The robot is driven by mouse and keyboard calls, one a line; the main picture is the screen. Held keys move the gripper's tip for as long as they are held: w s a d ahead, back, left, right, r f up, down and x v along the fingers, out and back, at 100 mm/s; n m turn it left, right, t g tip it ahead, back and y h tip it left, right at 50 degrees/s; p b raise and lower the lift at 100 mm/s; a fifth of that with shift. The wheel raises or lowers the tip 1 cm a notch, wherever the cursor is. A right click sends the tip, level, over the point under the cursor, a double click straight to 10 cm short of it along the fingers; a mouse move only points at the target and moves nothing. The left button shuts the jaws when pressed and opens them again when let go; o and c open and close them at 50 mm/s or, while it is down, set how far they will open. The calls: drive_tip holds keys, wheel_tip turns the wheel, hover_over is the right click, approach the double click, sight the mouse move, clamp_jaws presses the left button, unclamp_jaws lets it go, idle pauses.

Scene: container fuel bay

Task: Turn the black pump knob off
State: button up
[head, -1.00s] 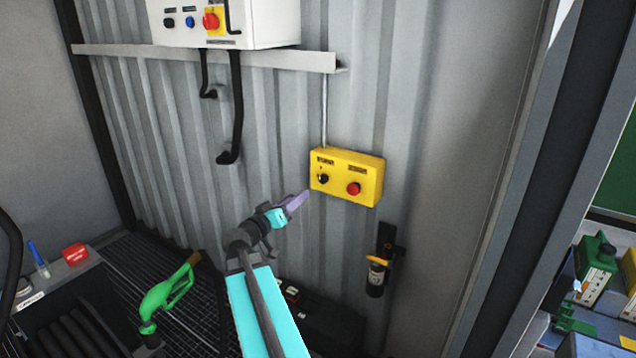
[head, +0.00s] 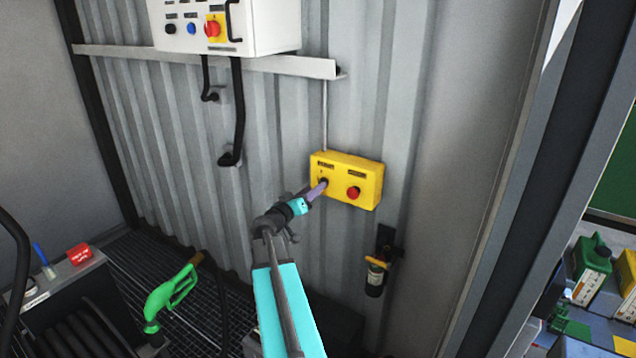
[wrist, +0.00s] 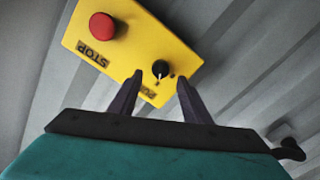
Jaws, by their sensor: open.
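The yellow control box (head: 367,172) is fixed on the corrugated wall in the head view; it also shows in the wrist view (wrist: 128,45). The black pump knob (wrist: 160,69) has a white pointer line and sits between and just beyond my open fingertips in the wrist view. In the head view the knob is mostly hidden behind my gripper (head: 322,186). My gripper (wrist: 160,76) is open, one finger on each side of the knob. I cannot tell whether either finger touches it. A red stop button (head: 353,193) is beside the knob, also in the wrist view (wrist: 102,26).
A white panel (head: 235,28) with knobs hangs above on the wall, with black cables below it. A small extinguisher-like canister (head: 375,278) hangs below right of the yellow box. A green fuel nozzle (head: 170,295) stands at lower left.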

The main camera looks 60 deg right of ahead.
drive_tip(key=shift+d+p, duration=0.8)
drive_tip(key=shift+d, duration=1.25)
drive_tip(key=shift+c, duration=0.4)
drive_tip(key=c, duration=1)
